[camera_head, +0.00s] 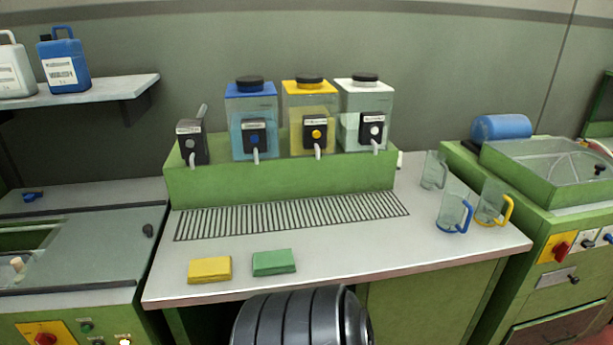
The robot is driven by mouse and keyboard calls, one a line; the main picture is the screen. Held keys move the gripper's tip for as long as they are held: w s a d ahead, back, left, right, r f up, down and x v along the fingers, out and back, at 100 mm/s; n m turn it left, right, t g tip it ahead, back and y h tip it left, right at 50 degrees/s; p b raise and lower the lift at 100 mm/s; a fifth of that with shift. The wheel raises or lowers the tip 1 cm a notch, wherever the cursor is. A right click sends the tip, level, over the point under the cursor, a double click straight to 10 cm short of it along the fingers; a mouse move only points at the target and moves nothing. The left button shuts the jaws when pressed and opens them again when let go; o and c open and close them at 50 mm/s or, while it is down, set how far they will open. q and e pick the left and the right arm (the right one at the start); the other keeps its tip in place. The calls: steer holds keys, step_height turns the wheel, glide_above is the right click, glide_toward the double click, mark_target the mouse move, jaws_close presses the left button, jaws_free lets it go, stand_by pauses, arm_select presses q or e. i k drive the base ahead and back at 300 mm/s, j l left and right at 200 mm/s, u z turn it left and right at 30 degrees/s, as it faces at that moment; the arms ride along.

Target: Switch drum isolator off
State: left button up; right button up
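A red rotary switch on a yellow plate (561,249) is on the front of the green machine at the right, which has a blue drum-like cylinder (501,127) on top. A second red switch on a yellow plate (45,338) is on the front of the green machine at the left, partly cut off by the bottom edge. Labels by the switches are too small to read, so I cannot tell which is the drum isolator or their exact handle positions. Neither of my grippers is in view.
A counter (360,255) between the machines holds a yellow sponge (209,269), a green sponge (274,262) and glass mugs (454,211) at its right. Dispensers (252,120) stand on a green block behind a drain grille. A shelf (110,90) with jugs is upper left.

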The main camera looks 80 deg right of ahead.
mark_target(561, 250)
steer(key=z, duration=4.2)
